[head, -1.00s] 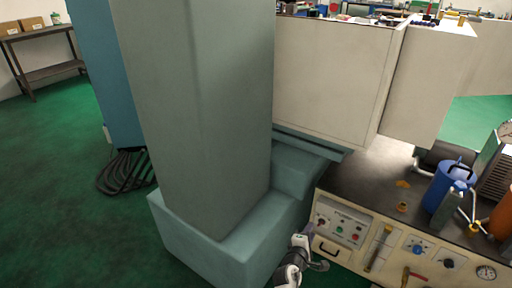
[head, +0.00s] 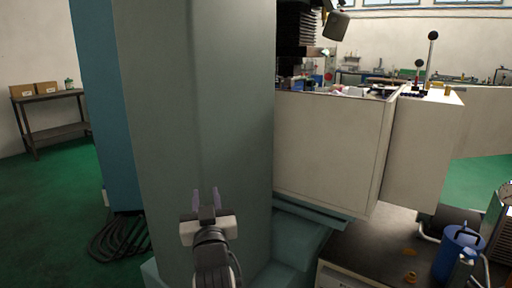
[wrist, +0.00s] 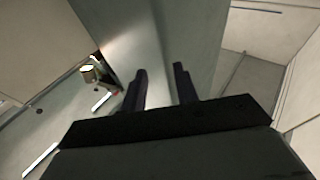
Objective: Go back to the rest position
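My gripper (head: 206,203) is in the lower middle of the head view, pointing up in front of the large grey-green machine column (head: 205,110). Its two fingers are apart with nothing between them. In the wrist view the two dark fingers (wrist: 160,88) also stand apart and empty, with a grey-green column face (wrist: 185,40) beyond them. I cannot tell from the frames whether the fingers touch the column, but a gap seems to show.
A cream cabinet (head: 330,150) stands right of the column. A dark bench top (head: 370,255) with a blue container (head: 459,250) is at lower right. A shelf (head: 55,125) with boxes stands at the far left. Green floor (head: 50,215) is open at left.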

